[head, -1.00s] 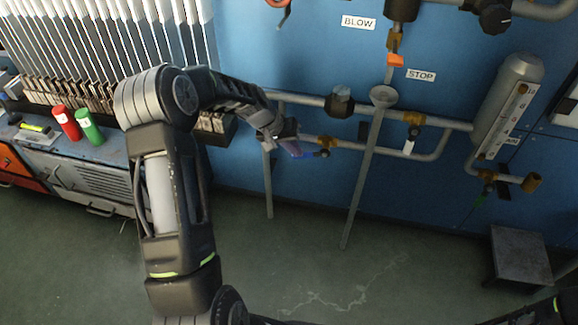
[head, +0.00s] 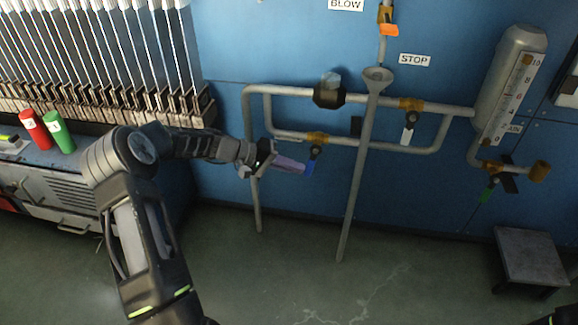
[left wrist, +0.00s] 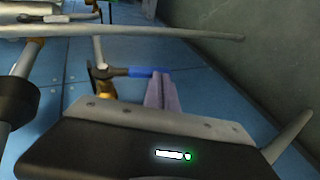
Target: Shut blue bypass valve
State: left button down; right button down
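The bypass valve has a brass body (head: 318,137) on the lower pipe loop and a blue lever handle (head: 309,168). The handle hangs down, roughly across the pipe. The blue handle (left wrist: 148,71) also shows in the left wrist view, just beyond my fingertips. My left gripper (head: 303,167) has purple fingers, close together with no object visible between them. Its tips are beside the handle, on its left in the head view. The left wrist view also shows the fingers (left wrist: 161,95) side by side; whether they touch the handle I cannot tell. My right gripper is out of view.
A white-handled valve (head: 408,130) sits to the right on the upper pipe. A funnel-topped standpipe (head: 362,160) rises just right of the blue handle. A green-handled valve (head: 489,190) is below the gauge cylinder (head: 507,90). A step stool (head: 530,258) stands on the floor at right.

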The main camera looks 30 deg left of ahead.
pick_arm(q)
jog(key=shift+w+d+f, duration=0.25)
jog(key=shift+d+f, duration=0.3)
jog(key=shift+d, duration=0.15)
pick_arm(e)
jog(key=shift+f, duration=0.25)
pick_arm(q)
jog(key=shift+d, duration=0.1)
